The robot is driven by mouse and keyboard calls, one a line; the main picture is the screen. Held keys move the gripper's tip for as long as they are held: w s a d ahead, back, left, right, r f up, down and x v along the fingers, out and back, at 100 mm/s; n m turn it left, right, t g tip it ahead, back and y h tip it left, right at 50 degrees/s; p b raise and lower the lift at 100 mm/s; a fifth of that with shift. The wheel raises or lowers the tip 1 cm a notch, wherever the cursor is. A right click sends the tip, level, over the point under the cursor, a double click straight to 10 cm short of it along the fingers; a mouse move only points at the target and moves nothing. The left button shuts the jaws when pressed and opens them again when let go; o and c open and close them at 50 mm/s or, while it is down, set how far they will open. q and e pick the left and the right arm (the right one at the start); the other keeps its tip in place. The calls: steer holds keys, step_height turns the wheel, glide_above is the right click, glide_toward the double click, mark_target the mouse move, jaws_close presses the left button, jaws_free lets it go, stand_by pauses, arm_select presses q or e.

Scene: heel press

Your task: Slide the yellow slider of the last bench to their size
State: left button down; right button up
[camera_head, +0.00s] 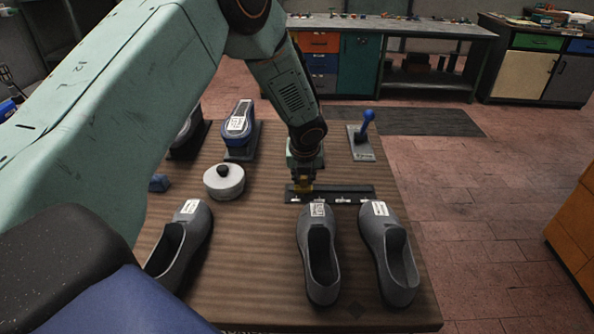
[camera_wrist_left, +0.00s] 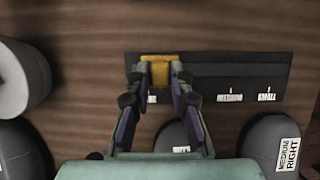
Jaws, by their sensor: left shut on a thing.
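The black size bar (camera_head: 345,190) lies flat on the bench, with small white labels along its near edge. It also shows in the left wrist view (camera_wrist_left: 240,70). The yellow slider (camera_wrist_left: 160,72) sits near the left end of the bar, by the leftmost labels. My left gripper (camera_head: 303,184) reaches down onto the bar, its fingers on both sides of the slider and shut on it. The fingers hide part of the labels below. Grey shoes (camera_head: 318,255), (camera_head: 390,250), (camera_head: 185,240) stand in front with white tags; the right one's tag reads "MEDIUM RIGHT" in the wrist view (camera_wrist_left: 288,155). My right gripper is not in view.
A round white pot with a black knob (camera_head: 223,182) stands left of the bar. A grey plate with a blue lever (camera_head: 363,140) stands behind the bar's right end. Bare wooden bench lies around the bar.

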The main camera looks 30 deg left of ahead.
arm_select(q)
steer(key=shift+w+d+r+p, duration=0.15)
steer(key=shift+w+d+p, duration=0.3)
steer(key=shift+d+p, duration=0.2)
steer(key=shift+w+d+r+p, duration=0.15)
steer(key=shift+w+d+p, duration=0.3)
steer(key=shift+d+p, duration=0.15)
steer(key=shift+w+d+f+p, duration=0.15)
steer(key=shift+w+d+p, duration=0.2)
steer(key=shift+d, duration=0.15)
steer(key=c, duration=1.2)
jaws_free()
steer(key=shift+f, duration=0.1)
steer(key=shift+s, duration=0.1)
steer(key=v, duration=1.2)
